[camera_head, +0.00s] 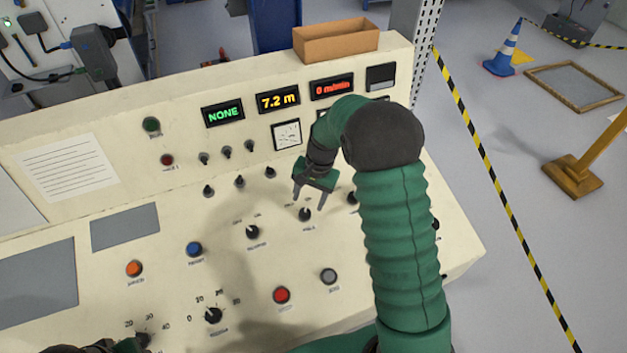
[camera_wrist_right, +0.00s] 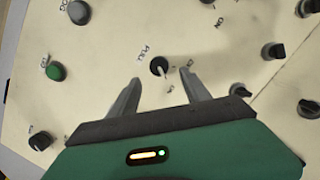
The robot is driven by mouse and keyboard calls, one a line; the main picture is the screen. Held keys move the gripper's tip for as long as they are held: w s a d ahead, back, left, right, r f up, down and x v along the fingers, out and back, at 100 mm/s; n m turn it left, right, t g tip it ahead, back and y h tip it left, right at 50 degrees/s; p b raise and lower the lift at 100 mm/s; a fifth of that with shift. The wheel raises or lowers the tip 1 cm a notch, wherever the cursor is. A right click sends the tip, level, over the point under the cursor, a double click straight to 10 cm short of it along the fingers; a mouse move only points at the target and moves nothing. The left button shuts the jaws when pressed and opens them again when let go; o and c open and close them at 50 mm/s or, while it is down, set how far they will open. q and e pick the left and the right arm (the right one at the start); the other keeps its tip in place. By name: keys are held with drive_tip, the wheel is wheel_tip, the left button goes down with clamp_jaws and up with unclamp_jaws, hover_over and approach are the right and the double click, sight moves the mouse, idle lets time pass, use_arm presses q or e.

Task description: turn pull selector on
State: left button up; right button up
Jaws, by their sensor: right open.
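The pull selector is a small black rotary knob (camera_head: 305,214) on the cream sloping control panel (camera_head: 180,225). In the right wrist view the same knob (camera_wrist_right: 159,66), lettered PULL beside it, lies between and just beyond my fingertips. A pale pointer mark shows on it; its exact setting is hard to read. My right gripper (camera_head: 310,199) is open, its fingers pointing down at the knob from just behind it. The fingers also show in the right wrist view (camera_wrist_right: 162,78), with nothing between them that looks gripped. Part of my left gripper (camera_head: 125,346) shows at the bottom left; its jaws are unclear.
A similar black knob (camera_head: 253,232) sits to the left. Displays read NONE (camera_head: 223,114), 7.2 m (camera_head: 278,99) and 0 m/min (camera_head: 331,87). A cardboard box (camera_head: 336,47) stands on top.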

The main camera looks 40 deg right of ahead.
wheel_tip(320, 180, up, 11)
drive_tip(key=s+d, duration=0.1)
drive_tip(key=shift+d, duration=0.2)
drive_tip(key=shift+s, duration=0.1)
